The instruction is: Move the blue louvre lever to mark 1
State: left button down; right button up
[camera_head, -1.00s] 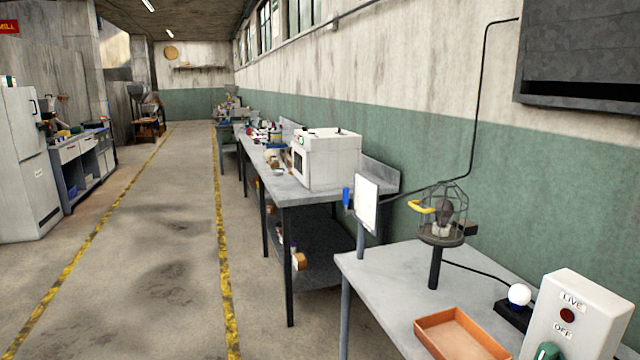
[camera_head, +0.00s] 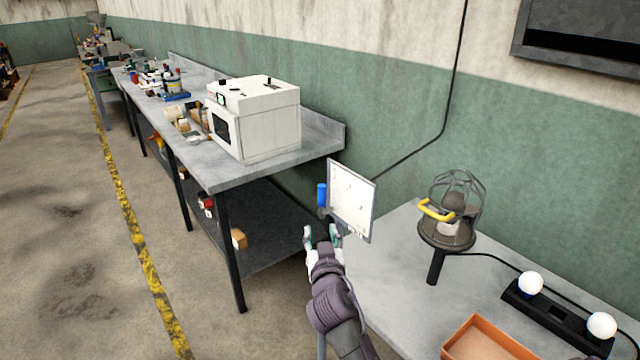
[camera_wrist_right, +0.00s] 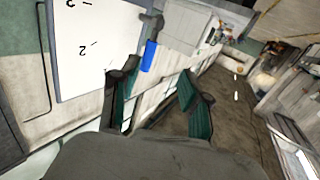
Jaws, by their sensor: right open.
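The blue louvre lever (camera_head: 322,195) stands upright at the left edge of a white marked plate (camera_head: 352,198). In the right wrist view the blue lever (camera_wrist_right: 149,56) hangs from a grey pivot beside the plate (camera_wrist_right: 88,45), where a figure 2 and tick marks show. My right gripper (camera_head: 322,232) is just below the lever, open and empty. In the wrist view its two green-padded fingers (camera_wrist_right: 155,92) are apart, with the lever beyond them and not between them. Mark 1 is not readable here. My left gripper is not in view.
A caged lamp with a yellow handle (camera_head: 450,212), an orange tray (camera_head: 490,342) and a black strip with white bulbs (camera_head: 556,318) are on the near table, right of my arm. A white oven (camera_head: 254,118) stands on the bench behind.

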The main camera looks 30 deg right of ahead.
aim_at(322, 193)
jog(key=shift+m+h, duration=0.3)
jog(key=w+d+r+p, duration=0.1)
jog(key=w+d, duration=0.1)
jog(key=w, duration=0.1)
jog(key=w+d+r, duration=0.1)
jog(key=w+d, duration=0.1)
jog(key=w, duration=0.1)
jog(key=w+d+r+p, duration=0.1)
jog(key=w+d, duration=0.1)
jog(key=w, duration=0.1)
jog(key=shift+w+d+r+p, duration=0.15)
jog(key=shift+w+d+p, duration=0.15)
jog(key=shift+w+d, duration=0.1)
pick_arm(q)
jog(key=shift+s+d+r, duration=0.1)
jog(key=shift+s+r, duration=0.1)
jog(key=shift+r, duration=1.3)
pick_arm(e)
jog(key=shift+x, duration=0.8)
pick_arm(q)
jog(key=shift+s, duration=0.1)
pick_arm(e)
grip_shut()
